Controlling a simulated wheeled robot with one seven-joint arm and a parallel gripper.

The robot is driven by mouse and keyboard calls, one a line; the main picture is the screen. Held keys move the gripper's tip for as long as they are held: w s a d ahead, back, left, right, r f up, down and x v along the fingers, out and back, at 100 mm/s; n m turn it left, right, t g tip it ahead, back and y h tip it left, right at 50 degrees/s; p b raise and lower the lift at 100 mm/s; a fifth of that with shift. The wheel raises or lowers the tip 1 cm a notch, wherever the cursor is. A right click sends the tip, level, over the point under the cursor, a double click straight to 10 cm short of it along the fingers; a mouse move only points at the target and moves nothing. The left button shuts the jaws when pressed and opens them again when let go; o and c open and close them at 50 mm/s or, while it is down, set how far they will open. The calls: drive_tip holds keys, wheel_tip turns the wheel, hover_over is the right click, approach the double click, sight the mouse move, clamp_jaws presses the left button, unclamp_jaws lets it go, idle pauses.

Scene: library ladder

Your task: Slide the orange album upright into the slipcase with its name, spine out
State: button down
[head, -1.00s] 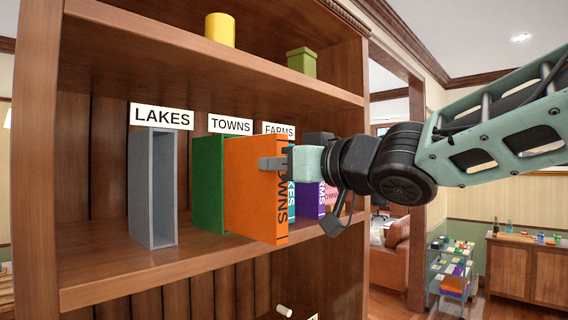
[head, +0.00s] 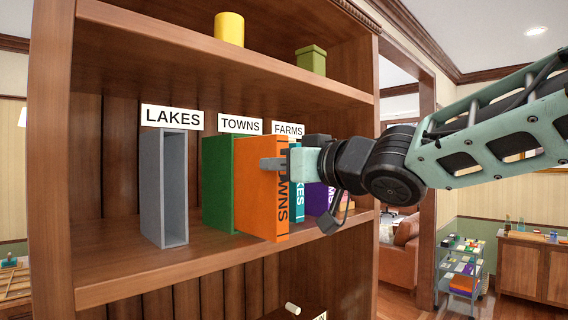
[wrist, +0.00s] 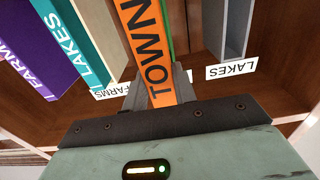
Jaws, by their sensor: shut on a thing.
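The orange album (head: 258,190) stands upright, with TOWNS on its spine facing out. My gripper (head: 284,163) is shut on it at the spine end. In the wrist view its spine (wrist: 148,50) lies between the fingers. The green slipcase (head: 218,185) stands under the TOWNS sign (head: 241,125). The album's back part appears to be inside it, with the front part sticking out. The slipcase's opening is mostly hidden behind the album. A thin green edge shows beside the album in the wrist view.
An empty grey slipcase (head: 163,190) stands left, under the LAKES sign (head: 172,118). A teal LAKES album (head: 297,190) and a purple FARMS album (head: 318,197) stand close on the right, partly behind my gripper. The upper shelf (head: 260,65) is overhead.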

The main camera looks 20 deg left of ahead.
sight(253, 164)
drive_tip(key=shift+p+x, duration=0.4)
drive_tip(key=shift+x, duration=3.95)
drive_tip(key=c, duration=1)
unclamp_jaws()
drive_tip(key=shift+c, duration=0.2)
drive_tip(key=shift+f, duration=0.1)
drive_tip(key=shift+d, duration=0.25)
drive_tip(key=b+v, duration=0.5)
drive_tip(key=v, duration=1.2)
drive_tip(key=shift+b, duration=0.4)
drive_tip(key=shift+s+a, duration=0.1)
drive_tip(key=shift+s, duration=0.05)
